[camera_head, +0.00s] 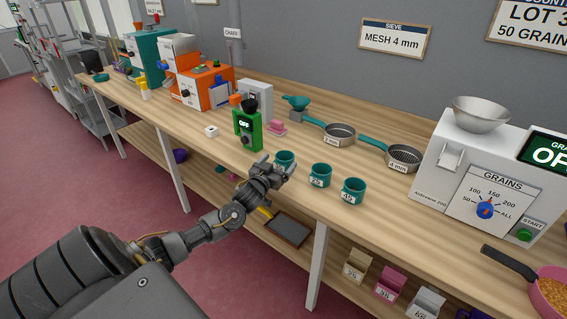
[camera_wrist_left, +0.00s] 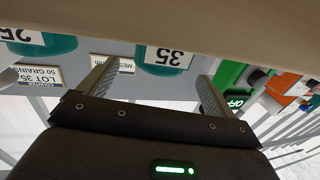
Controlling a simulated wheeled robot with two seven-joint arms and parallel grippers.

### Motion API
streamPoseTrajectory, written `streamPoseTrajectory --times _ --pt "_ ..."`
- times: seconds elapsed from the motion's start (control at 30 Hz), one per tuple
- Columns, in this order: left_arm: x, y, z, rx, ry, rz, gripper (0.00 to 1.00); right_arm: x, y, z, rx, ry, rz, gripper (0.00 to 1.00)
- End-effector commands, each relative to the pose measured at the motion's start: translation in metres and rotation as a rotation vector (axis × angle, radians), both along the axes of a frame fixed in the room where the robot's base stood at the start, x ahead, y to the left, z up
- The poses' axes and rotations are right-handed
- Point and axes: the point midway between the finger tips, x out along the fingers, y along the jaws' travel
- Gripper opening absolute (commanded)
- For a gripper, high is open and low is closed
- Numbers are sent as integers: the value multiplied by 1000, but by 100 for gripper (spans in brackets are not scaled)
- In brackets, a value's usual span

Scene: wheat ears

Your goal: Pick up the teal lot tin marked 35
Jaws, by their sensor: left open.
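The teal lot tin marked 35 (camera_wrist_left: 165,62) shows upside down in the left wrist view, between and beyond the finger tips. In the head view this tin (camera_head: 286,157) stands on the bench, partly hidden by my left gripper. My left gripper (camera_head: 277,166) is open and empty at the bench's front edge, its fingers pointing at the tin. The fingers (camera_wrist_left: 157,74) look apart from the tin. My right gripper is in neither view.
A teal tin marked 25 (camera_head: 320,175) stands right of the target, with another teal tin (camera_head: 353,190) beyond. A green device reading OFF (camera_head: 246,130) stands to the left. Sieves (camera_head: 340,134) lie behind. The bench (camera_head: 385,220) is clear in front of the grain counter (camera_head: 480,175).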

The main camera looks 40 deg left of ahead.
Motion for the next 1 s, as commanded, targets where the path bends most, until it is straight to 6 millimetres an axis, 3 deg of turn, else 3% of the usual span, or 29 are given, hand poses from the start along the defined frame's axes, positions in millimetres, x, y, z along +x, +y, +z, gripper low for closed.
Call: streamPoseTrajectory --times 0.2,0.47,0.87,1.0 --pt "24 4 1 0 0 0 90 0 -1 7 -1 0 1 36" --pt "27 5 0 0 0 -1 90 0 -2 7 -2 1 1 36" --pt "26 5 0 0 0 0 41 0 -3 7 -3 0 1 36" --pt "26 5 0 0 -1 0 41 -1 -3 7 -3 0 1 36"
